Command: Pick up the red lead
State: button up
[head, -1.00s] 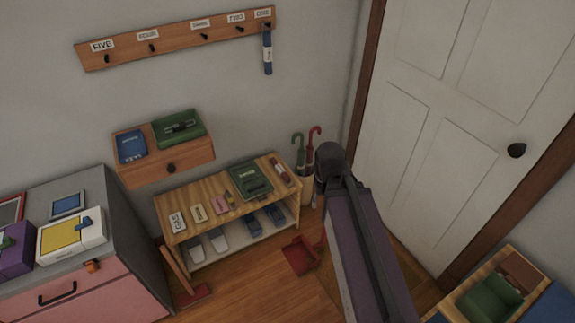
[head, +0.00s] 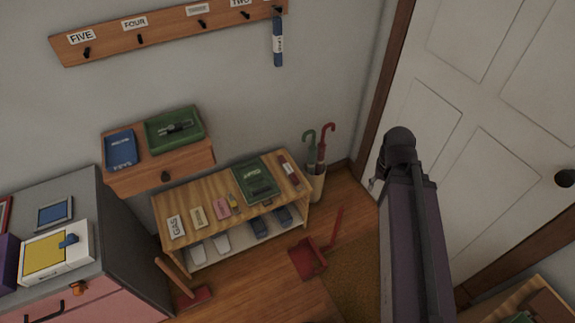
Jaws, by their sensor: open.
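A small red roll with a pale label (head: 288,168), which looks like the red lead, lies on the right end of the wooden bench top (head: 180,195). It is beside a dark green flat item (head: 256,180). A similar blue strip with a white label (head: 278,42) hangs from the right end of the hook rail. My arm reaches up from the lower right, right of the bench and in front of the door. My gripper cannot be made out; the arm's end hides it.
An umbrella stand (head: 316,186) with a green and a red umbrella stands right of the bench. A red dustpan (head: 307,262) and a brush (head: 197,297) are on the floor before it. A wall drawer shelf (head: 160,170) holds blue and green trays. The white door (head: 480,130) is at right.

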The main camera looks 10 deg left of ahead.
aim_at(286, 168)
jog(key=u, duration=0.1)
jog(key=i, duration=0.85)
jog(key=u, duration=0.35)
